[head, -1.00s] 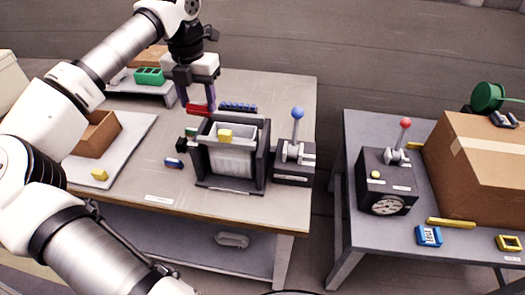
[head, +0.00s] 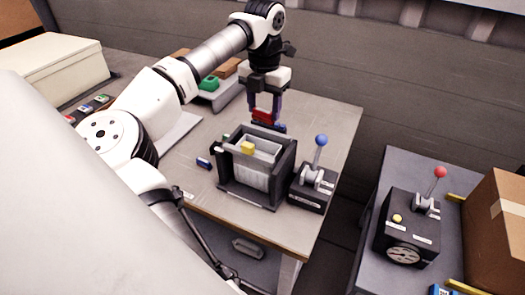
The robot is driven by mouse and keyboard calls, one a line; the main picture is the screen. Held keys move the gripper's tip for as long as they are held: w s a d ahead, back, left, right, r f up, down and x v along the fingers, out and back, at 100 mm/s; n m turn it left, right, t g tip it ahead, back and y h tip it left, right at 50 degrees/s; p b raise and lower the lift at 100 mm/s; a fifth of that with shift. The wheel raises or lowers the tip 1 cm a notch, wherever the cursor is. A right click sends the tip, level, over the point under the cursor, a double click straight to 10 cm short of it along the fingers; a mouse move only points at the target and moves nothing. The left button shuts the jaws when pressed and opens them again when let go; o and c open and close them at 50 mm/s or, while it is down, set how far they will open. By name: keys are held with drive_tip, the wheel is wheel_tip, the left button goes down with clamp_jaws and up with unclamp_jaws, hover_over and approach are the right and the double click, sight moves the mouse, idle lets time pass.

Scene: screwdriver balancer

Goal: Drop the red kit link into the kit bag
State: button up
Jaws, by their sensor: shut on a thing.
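The red kit link (head: 263,117) is between the fingers of my gripper (head: 264,112), which is shut on it. My gripper points down just behind the far rim of the kit bag, in the head view. The kit bag (head: 250,176) is pale grey, with an open top, and stands upright in a dark frame (head: 285,165). A yellow block (head: 247,148) shows at the bag's mouth. The exact height of the link above the table and its gap to the frame are hard to tell.
A lever box (head: 312,190) with a blue knob stands right of the frame. A blue piece (head: 203,163) lies to its left. Another table at right holds a red-knobbed lever box with a dial (head: 405,240) and a carton (head: 500,220). A gap separates the tables.

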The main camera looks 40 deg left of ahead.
wheel_tip(320, 180, down, 5)
drive_tip(key=b, duration=0.3)
drive_tip(key=shift+f, duration=0.15)
drive_tip(key=o, duration=1)
drive_tip(key=shift+o, duration=0.2)
wheel_tip(320, 180, up, 14)
drive_tip(key=shift+f+b, duration=0.1)
drive_tip(key=shift+b, duration=0.65)
